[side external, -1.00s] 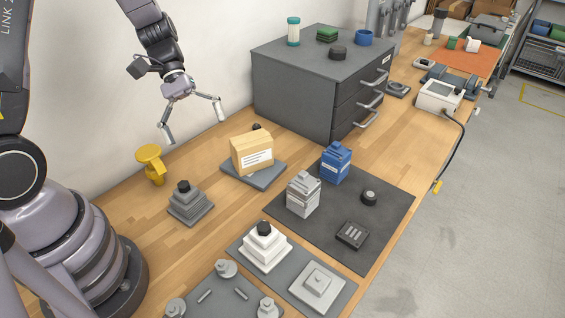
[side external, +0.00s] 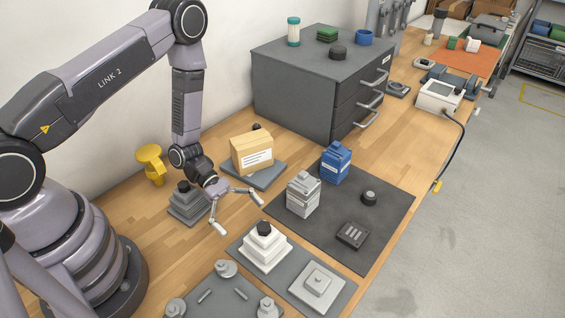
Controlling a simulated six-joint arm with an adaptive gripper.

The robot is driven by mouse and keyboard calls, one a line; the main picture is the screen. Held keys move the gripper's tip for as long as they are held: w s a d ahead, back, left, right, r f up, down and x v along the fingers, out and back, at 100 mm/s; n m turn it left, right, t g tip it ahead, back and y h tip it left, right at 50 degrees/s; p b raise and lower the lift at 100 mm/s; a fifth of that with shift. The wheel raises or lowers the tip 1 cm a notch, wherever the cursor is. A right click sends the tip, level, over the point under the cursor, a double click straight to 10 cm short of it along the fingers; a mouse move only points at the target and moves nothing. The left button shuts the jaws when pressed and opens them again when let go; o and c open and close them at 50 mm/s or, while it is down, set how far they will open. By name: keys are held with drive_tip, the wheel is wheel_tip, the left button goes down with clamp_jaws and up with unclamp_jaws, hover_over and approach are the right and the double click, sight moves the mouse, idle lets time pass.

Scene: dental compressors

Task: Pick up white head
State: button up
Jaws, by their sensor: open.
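The white head (side external: 265,250) is a stepped white block with a black knob on top. It stands on a grey mat (side external: 290,267) at the front of the bench. My gripper (side external: 243,219) is open and empty, its two fingers spread. In the picture it shows above and a little left of the white head, apart from it. The exact height of the fingers over the bench is hard to tell.
Grey (side external: 303,197) and blue (side external: 336,163) blocks stand on a dark mat (side external: 375,225). A boxed carton (side external: 252,153), a yellow part (side external: 151,165) and a grey drawer cabinet (side external: 300,90) stand farther back.

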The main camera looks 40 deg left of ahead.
sight(265, 240)
drive_tip(key=x, duration=0.6)
drive_tip(key=shift+w+d+f, duration=0.1)
drive_tip(key=shift+d, duration=0.15)
drive_tip(key=shift+c, duration=0.4)
drive_tip(key=c, duration=1.2)
